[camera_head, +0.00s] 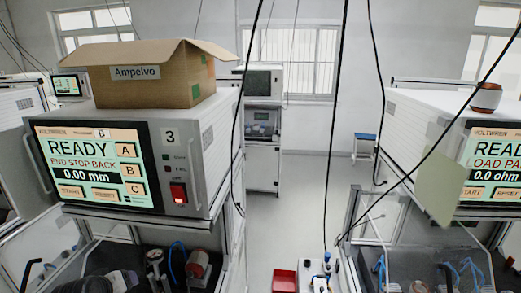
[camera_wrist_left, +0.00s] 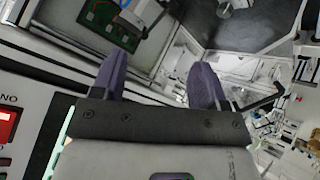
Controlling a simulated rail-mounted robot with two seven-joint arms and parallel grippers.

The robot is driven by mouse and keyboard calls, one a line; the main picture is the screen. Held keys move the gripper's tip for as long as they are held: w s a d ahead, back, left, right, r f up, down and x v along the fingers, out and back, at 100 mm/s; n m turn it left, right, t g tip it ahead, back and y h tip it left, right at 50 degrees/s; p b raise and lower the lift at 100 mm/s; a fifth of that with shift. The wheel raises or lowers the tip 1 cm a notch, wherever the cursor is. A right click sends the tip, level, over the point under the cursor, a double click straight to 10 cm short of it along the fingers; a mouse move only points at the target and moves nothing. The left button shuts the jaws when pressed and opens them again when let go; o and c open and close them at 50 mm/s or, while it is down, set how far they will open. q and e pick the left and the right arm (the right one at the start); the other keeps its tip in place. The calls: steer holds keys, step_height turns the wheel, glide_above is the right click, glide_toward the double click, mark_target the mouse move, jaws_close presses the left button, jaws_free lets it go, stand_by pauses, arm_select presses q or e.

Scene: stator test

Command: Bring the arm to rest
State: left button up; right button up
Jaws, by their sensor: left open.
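My left gripper (camera_wrist_left: 155,82) shows in the left wrist view with its two purple fingers spread apart. The gap between them is empty. A panel edge with a red switch (camera_wrist_left: 6,126) is close at the left of that view, beside the gripper body. A green board (camera_wrist_left: 100,14) lies beyond the left finger. I cannot make out either gripper in the head view. My right gripper is not in view.
In the head view, a tester (camera_head: 185,160) marked 3 carries an open cardboard box (camera_head: 150,88). Another tester (camera_head: 425,110) at right has a copper-banded part (camera_head: 487,97) on top. A red bin (camera_head: 285,281) is low in the middle. Black cables hang across the aisle.

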arm_select(q)
steer(key=s+d+r+m+t, duration=0.2)
steer(key=d+r+m, duration=0.1)
steer(key=d+r, duration=0.1)
steer(key=s+d+f+m, duration=0.4)
steer(key=s+d+f, duration=0.2)
steer(key=s+d, duration=0.45)
steer(key=s+d+f+m+g+h, duration=0.15)
steer(key=s+f+g, duration=0.25)
steer(key=s+f, duration=0.65)
steer(key=s+d+f+m+g, duration=0.1)
steer(key=s+d+f+g, duration=0.2)
steer(key=s+f, duration=0.75)
steer(key=w+p+v, duration=0.2)
steer(key=p+v, duration=0.8)
steer(key=v, duration=0.2)
steer(key=w+r+p+v, duration=0.1)
steer(key=w+p+v, duration=0.1)
steer(key=p+v, duration=0.9)
step_height(320, 180, up, 3)
steer(key=shift+f+p, duration=0.2)
steer(key=shift+p, duration=0.1)
